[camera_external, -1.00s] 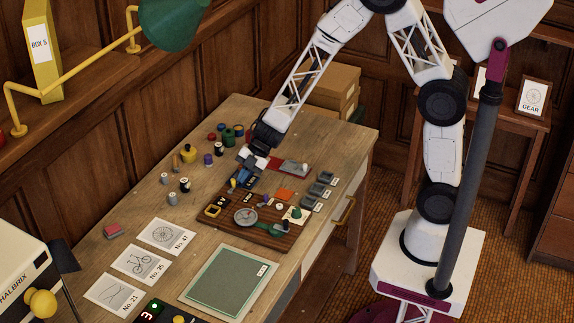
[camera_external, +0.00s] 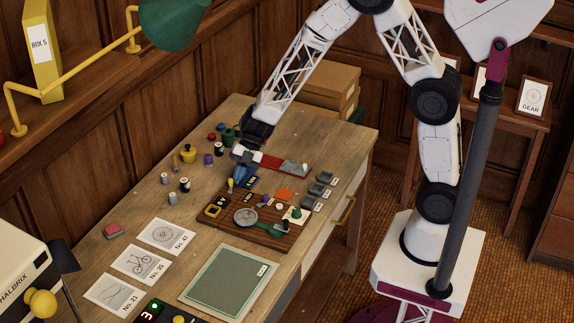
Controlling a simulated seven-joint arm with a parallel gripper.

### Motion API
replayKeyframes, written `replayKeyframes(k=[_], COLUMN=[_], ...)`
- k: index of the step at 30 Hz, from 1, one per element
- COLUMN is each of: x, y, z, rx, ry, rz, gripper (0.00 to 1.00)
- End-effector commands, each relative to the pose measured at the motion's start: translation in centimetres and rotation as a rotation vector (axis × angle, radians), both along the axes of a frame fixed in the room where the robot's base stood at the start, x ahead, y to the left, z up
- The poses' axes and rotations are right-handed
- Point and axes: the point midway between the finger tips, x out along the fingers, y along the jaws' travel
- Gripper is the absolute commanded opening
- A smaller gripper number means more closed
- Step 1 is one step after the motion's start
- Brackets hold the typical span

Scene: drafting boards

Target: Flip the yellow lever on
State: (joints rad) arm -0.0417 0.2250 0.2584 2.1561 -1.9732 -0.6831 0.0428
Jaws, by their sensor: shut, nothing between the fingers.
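The yellow lever (camera_external: 230,184) is a small upright stick with a rounded tip at the upper left of the wooden control board (camera_external: 208,217). My gripper (camera_external: 239,180) points down over the back of this board, its blue fingers shut and empty. The fingers are just right of the lever and close to it; I cannot tell whether they touch. The fingers partly hide the board's back edge. The lever's exact tilt is too small to read.
Spools, a yellow pot (camera_external: 188,155) and cards lie to the left. A green mat (camera_external: 228,282) is in front.

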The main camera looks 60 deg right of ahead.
Motion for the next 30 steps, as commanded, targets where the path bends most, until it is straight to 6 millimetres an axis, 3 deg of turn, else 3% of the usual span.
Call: replayKeyframes(k=[30], x=[-1.1], y=[1.2], z=[0.0], rx=[0.001], ry=[0.0], rz=[-0.001], gripper=[0.0])
